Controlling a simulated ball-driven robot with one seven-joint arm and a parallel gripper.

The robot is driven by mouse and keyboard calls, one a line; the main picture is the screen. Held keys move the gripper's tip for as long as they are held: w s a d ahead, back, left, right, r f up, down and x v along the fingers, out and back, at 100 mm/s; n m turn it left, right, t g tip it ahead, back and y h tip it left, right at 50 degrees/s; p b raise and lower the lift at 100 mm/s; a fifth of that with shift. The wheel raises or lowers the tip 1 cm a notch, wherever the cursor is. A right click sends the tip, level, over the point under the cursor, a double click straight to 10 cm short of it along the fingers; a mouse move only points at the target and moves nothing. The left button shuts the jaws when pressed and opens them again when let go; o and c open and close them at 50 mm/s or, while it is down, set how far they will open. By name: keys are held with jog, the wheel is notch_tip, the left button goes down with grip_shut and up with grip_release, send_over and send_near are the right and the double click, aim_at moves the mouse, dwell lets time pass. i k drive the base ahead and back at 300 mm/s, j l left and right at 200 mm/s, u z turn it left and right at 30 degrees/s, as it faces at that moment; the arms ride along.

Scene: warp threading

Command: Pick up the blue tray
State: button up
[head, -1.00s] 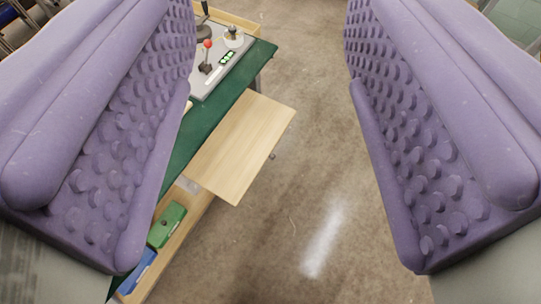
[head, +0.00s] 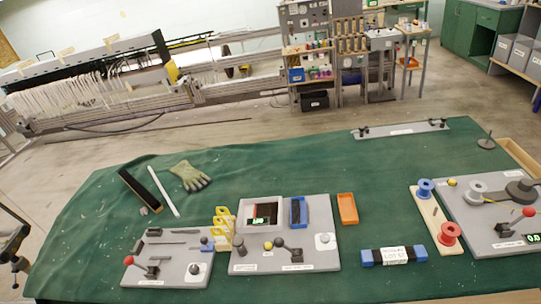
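A small blue tray (head: 306,222) stands on the middle grey board (head: 325,235) on the green-covered table, with something dark inside it. It sits between a light square frame with a small green display (head: 260,215) on its left and an orange tray (head: 347,208) on its right. My gripper is not in view in the head view now, so its fingers and anything between them cannot be seen.
A blue bar with a white label (head: 394,255) lies right of the middle board. A board with blue and red spools (head: 437,222) and another grey board (head: 500,225) lie further right. A left grey board (head: 170,262) and a glove (head: 190,176) also lie on the table. The back middle is clear.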

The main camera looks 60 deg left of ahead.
aim_at(299, 209)
jog(key=u, duration=1.3)
jog(key=i+l+u, duration=0.35)
jog(key=i, duration=0.3)
jog(key=i+l+u, duration=0.4)
jog(key=i+l, duration=0.2)
